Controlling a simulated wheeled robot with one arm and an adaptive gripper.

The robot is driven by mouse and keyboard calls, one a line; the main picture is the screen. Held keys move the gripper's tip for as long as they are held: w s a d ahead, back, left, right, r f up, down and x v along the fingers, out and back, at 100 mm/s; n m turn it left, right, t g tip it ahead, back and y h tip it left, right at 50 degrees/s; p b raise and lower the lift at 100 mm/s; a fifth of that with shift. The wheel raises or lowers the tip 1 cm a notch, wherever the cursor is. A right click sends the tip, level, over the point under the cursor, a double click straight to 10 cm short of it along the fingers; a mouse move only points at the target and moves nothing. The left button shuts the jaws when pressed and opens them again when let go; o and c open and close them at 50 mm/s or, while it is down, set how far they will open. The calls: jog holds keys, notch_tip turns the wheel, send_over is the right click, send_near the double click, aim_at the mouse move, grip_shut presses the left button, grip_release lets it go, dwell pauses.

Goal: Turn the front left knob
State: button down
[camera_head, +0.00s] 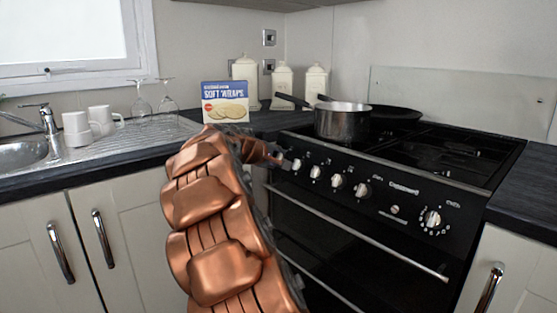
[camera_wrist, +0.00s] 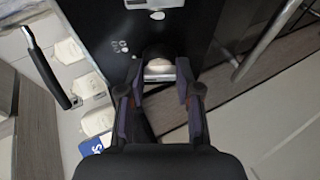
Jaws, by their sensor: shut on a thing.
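The stove's black front panel carries a row of silver knobs. The front left knob (camera_head: 297,164) is the leftmost of the row in the head view, at the panel's left end. My gripper (camera_head: 288,162) is at this knob, with my copper-coloured arm reaching up from below. In the wrist view, the two dark fingers of my gripper (camera_wrist: 161,82) stand on either side of the pale silver knob (camera_wrist: 159,70) and are shut on it. The fingers hide the knob's sides, and I cannot tell its turn angle.
A saucepan (camera_head: 342,121) stands on the hob, its handle pointing left above the knobs. The oven handle (camera_head: 370,240) crosses the door below. A wraps box (camera_head: 226,103) and canisters (camera_head: 245,82) stand behind on the counter. Other knobs (camera_head: 338,181) are to the right.

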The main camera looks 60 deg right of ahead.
jog(key=shift+f, duration=0.2)
jog(key=c, duration=0.8)
grip_release()
jog(key=shift+r, duration=0.15)
jog(key=shift+a+r, duration=0.3)
jog(key=shift+a, duration=0.15)
jog(key=v, duration=1.1)
